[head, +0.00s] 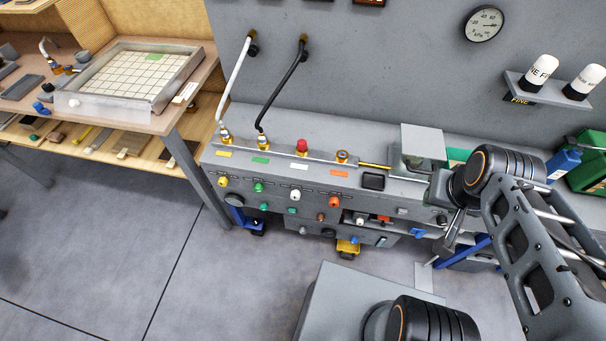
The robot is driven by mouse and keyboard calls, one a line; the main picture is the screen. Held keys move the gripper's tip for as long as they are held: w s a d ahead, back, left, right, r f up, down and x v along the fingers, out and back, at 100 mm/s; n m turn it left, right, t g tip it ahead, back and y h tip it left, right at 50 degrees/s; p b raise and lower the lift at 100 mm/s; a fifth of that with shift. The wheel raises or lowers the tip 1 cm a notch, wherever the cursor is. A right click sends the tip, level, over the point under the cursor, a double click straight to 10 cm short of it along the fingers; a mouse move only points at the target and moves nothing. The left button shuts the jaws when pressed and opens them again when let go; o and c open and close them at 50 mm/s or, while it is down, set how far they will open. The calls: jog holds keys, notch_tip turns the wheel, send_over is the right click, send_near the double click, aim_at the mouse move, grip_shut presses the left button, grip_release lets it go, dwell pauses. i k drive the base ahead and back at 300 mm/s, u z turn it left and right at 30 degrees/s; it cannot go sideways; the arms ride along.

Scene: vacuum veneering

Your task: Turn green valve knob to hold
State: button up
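The green valve knob (258,187) sits on the front face of the grey bench panel, between a yellow knob (222,182) and a white knob (295,195). A green label (261,160) lies on the ledge above it. A smaller teal-green knob (264,207) is just below. The knob's pointer and any position lettering are too small to read. My gripper (446,245) hangs at the right, in front of the panel's right part, well apart from the green knob. Its fingers are small and partly hidden by my arm, so their opening is unclear.
An orange-red knob (333,202) follows to the right. A white hose (236,78) and a black hose (282,85) run down to brass fittings on the ledge. A wooden table (150,122) with a gridded tray stands at left. The floor before the panel's left part is clear.

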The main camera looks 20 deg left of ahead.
aim_at(259, 187)
jog(key=z, duration=0.4)
jog(key=k, duration=1.25)
jog(key=u, duration=2)
jog(key=i, duration=0.45)
jog(key=u, duration=0.1)
